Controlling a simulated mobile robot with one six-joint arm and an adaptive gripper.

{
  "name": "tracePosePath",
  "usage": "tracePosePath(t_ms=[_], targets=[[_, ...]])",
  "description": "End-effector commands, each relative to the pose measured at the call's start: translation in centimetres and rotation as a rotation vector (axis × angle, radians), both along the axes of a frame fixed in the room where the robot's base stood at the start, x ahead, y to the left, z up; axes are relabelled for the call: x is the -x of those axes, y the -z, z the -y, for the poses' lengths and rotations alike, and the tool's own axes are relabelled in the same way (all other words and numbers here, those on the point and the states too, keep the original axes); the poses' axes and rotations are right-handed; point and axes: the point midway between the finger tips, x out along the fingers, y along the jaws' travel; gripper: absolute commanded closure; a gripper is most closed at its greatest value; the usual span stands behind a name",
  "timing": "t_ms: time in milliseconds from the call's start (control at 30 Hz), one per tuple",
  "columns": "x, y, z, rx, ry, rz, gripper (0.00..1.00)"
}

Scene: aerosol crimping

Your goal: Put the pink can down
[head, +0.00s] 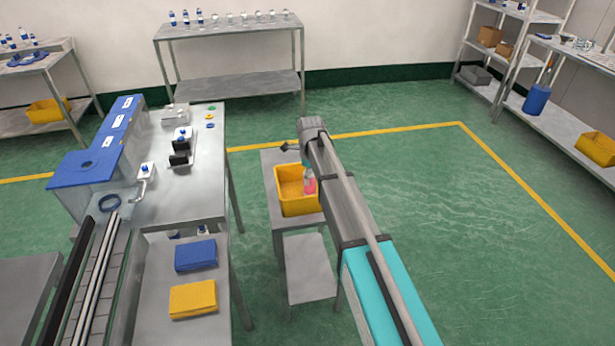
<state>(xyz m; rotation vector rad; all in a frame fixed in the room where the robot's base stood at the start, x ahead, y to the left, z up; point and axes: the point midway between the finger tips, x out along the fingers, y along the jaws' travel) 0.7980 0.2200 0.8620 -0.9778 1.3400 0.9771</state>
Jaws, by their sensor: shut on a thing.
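The pink can (310,187) shows at the right side of the yellow bin (297,207), partly hidden behind my arm. It looks upright, with a paler top. My gripper (307,168) is at the can's upper part and shut on it; the fingers are mostly hidden by my arm. I cannot tell whether the can's base touches the bin floor.
The yellow bin stands on a small grey stand (273,165) with a lower step (308,265). A steel workbench (205,200) with a blue machine stands to the left. A blue pad (195,255) and a yellow pad (193,299) lie on a lower table. Open green floor is on the right.

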Motion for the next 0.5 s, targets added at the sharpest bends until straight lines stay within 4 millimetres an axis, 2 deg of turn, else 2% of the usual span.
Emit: tracePosePath(t_ms=[33, 67, 233, 500], targets=[[0.00, 0.26, 0.00, 0.000, 0.000, 0.000, 0.84], [0.00, 0.24, 0.00, 0.000, 0.000, 0.000, 0.36], [0.00, 0.14, 0.00, 0.000, 0.000, 0.000, 0.05], [0.01, 0.14, -0.01, 0.000, 0.000, 0.000, 0.04]])
